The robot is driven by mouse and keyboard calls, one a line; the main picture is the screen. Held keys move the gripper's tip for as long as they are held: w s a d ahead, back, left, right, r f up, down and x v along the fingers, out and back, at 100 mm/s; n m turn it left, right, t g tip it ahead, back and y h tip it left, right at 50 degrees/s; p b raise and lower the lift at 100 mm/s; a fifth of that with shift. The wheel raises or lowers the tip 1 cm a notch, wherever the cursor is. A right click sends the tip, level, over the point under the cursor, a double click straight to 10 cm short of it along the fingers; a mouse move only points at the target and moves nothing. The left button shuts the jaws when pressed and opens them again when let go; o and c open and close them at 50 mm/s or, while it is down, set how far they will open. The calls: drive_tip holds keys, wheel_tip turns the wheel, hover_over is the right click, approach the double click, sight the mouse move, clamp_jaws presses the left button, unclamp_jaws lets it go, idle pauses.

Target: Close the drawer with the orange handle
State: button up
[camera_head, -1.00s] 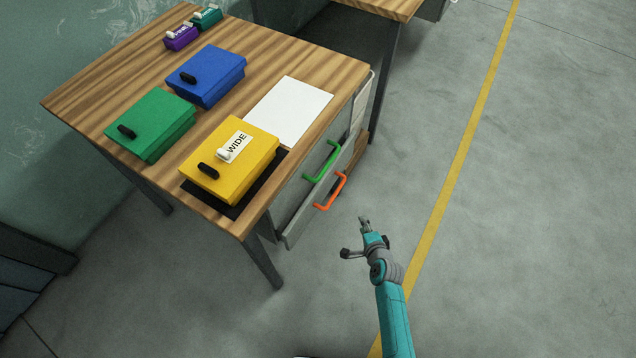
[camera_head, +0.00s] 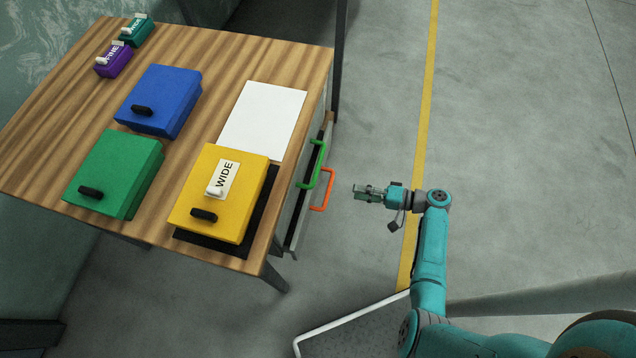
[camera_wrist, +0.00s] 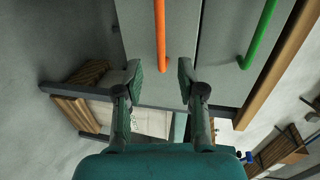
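The orange handle (camera_head: 323,190) is on the lower grey drawer under the right edge of the wooden table. That drawer front juts out past the table edge, so the drawer appears partly open. In the wrist view the orange handle (camera_wrist: 160,35) runs lengthwise ahead of the fingers, on the grey drawer front (camera_wrist: 135,30). My gripper (camera_head: 358,190) points left at the handle, with a gap between them in the head view. In the wrist view my gripper (camera_wrist: 159,78) has its two fingers apart with nothing between them.
A green handle (camera_head: 313,165) sits just above, on the drawer beside it. The table (camera_head: 60,110) carries a yellow box (camera_head: 225,175), green box (camera_head: 110,165), blue box (camera_head: 160,95) and white sheet (camera_head: 265,115). The floor on the right is clear.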

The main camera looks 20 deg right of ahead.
sight(329, 187)
drive_tip(key=x, duration=1)
drive_tip(key=shift+w+a, duration=0.2)
drive_tip(key=shift+a, duration=0.1)
clamp_jaws()
